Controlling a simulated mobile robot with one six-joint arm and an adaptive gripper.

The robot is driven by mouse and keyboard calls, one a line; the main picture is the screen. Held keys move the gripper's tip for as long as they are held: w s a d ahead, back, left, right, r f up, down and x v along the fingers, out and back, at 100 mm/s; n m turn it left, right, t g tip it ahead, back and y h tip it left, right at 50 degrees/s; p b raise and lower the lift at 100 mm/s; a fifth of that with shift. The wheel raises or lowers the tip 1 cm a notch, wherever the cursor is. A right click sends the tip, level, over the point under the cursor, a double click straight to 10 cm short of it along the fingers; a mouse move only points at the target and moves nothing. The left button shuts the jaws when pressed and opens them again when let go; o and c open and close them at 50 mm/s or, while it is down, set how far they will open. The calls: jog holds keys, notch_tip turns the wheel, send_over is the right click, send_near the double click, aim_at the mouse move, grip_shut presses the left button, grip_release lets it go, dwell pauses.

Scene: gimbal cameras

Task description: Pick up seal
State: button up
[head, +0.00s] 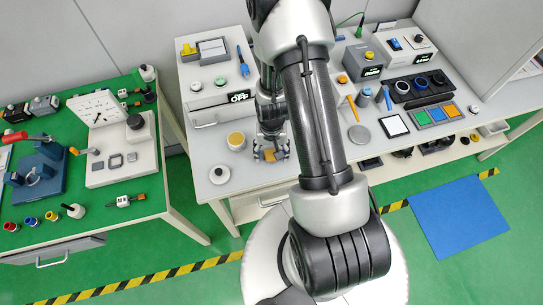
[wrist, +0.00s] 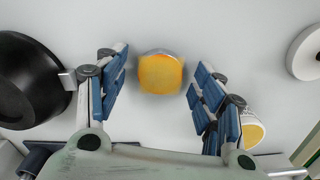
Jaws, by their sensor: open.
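A short round piece with an orange-yellow top and a pale rim, which I take to be the seal (wrist: 160,73), sits on the light grey worktop. In the wrist view it lies between the two blue-padded fingers of my gripper (wrist: 159,88), with a gap on each side. My gripper (head: 271,153) is open and holds nothing. In the head view it points down at the front of the worktop (head: 255,178), and a bit of orange (head: 269,154) shows between the fingers. My arm hides part of the bench behind it.
A white cup with a yellow-orange top (wrist: 251,131) stands close beside the right finger; it also shows in the head view (head: 236,140). A white disc (wrist: 309,52) lies further right. A black round vessel (wrist: 28,82) is close to the left finger.

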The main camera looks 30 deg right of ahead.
jog(key=shift+c, duration=0.2)
jog(key=c, duration=1.3)
jog(key=shift+r, duration=0.1)
